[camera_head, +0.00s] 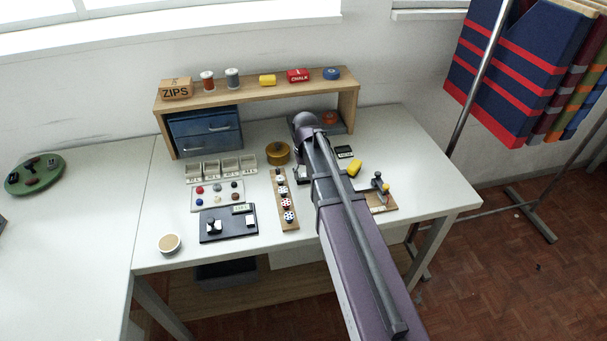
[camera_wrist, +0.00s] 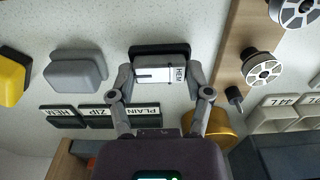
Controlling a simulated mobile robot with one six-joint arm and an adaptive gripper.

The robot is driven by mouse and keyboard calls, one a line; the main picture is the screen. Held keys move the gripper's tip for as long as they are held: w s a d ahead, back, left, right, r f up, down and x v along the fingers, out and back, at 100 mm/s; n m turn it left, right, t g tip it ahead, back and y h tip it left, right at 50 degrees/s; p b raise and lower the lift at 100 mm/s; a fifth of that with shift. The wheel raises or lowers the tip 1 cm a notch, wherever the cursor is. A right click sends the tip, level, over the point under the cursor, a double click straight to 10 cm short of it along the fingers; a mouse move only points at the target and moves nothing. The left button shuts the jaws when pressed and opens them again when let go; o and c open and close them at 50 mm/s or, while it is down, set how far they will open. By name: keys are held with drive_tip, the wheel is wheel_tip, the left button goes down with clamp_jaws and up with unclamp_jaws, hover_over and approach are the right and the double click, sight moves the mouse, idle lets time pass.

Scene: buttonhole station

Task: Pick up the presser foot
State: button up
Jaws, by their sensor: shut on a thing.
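A dark part shows along the piece's far side. I cannot tell whether it is clear of the table.
Dark HEM, PLAIN and ZIP labels (camera_wrist: 110,116) lie near a grey block (camera_wrist: 75,70) and a yellow block (camera_wrist: 12,76). A wooden bobbin rack (camera_head: 286,206), a round brass tin (camera_head: 277,153) and small trays (camera_head: 220,168) stand close by. A wooden shelf (camera_head: 258,91) spans the back.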

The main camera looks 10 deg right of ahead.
sight(305, 175)
drive_tip(key=shift+r+p, duration=1.35)
drive_tip(key=shift+r, duration=0.2)
drive_tip(key=s+d, duration=0.1)
drive_tip(key=s, duration=0.4)
drive_tip(key=s+d+p, duration=0.1)
drive_tip(key=s+d, duration=0.1)
drive_tip(key=s, duration=0.3)
drive_tip(key=s+d+r, duration=0.1)
drive_tip(key=s, duration=0.4)
drive_tip(key=shift+s+d+r, duration=0.1)
drive_tip(key=shift+d, duration=0.3)
drive_tip(key=w+d, duration=0.2)
drive_tip(key=w, duration=0.1)
drive_tip(key=w+d, duration=0.3)
drive_tip(key=w, duration=0.1)
drive_tip(key=w+d+r+p, duration=0.1)
drive_tip(key=w+d, duration=0.2)
drive_tip(key=shift+w, duration=0.3)
drive_tip(key=shift+w+d, duration=0.35)
drive_tip(key=shift+d, duration=0.05)
drive_tip(key=w+d, duration=0.1)
drive_tip(key=w, duration=0.3)
drive_tip(key=w+d+f, duration=0.1)
drive_tip(key=w, duration=0.4)
drive_tip(key=w+d+b, duration=0.1)
drive_tip(key=w, duration=0.4)
drive_tip(key=shift+w+f, duration=0.15)
drive_tip(key=shift+f, duration=0.05)
